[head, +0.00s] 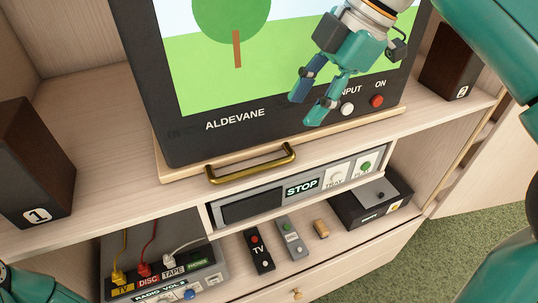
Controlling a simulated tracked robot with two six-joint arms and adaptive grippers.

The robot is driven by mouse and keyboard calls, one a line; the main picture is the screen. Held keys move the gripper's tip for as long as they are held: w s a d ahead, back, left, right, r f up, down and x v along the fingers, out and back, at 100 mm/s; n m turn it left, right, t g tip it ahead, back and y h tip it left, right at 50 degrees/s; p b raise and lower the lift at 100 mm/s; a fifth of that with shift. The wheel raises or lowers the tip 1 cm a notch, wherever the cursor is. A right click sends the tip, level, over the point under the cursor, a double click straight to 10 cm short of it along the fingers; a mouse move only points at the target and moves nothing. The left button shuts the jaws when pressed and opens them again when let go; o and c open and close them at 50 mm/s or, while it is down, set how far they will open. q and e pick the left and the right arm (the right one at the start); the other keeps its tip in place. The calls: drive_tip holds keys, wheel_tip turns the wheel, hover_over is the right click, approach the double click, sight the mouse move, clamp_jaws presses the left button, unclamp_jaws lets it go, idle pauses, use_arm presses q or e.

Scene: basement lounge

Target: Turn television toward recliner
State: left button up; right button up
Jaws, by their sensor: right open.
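The television (185,135) has a dark casing marked ALDEVANE and a lit screen showing a tree on grass. It stands on a pale wooden board (340,131) on the cabinet top. A brass handle (252,166) is fixed at the board's front edge. My right gripper (308,104) is open and empty in front of the screen's lower right part, above and to the right of the handle, apart from it. It partly covers the television's front near the INPUT label. Only a teal part of my left arm shows at the lower left corner; its gripper is out of view. The recliner is not in view.
Dark speakers marked 1 (30,165) and 2 (447,62) flank the television. Below are a disc player (251,208), two remotes (258,250) (291,238), a black box (370,203) and a radio unit with coloured plugs (165,275). Green carpet (460,235) lies at right.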

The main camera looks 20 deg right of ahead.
sight(260, 165)
drive_tip(key=x, duration=0.7)
drive_tip(key=b+x, duration=0.1)
drive_tip(key=x, duration=0.7)
drive_tip(key=shift+w+a+r, duration=0.15)
drive_tip(key=shift+w+a, duration=0.05)
drive_tip(key=shift+a, duration=0.05)
drive_tip(key=shift+c, duration=0.3)
clamp_jaws()
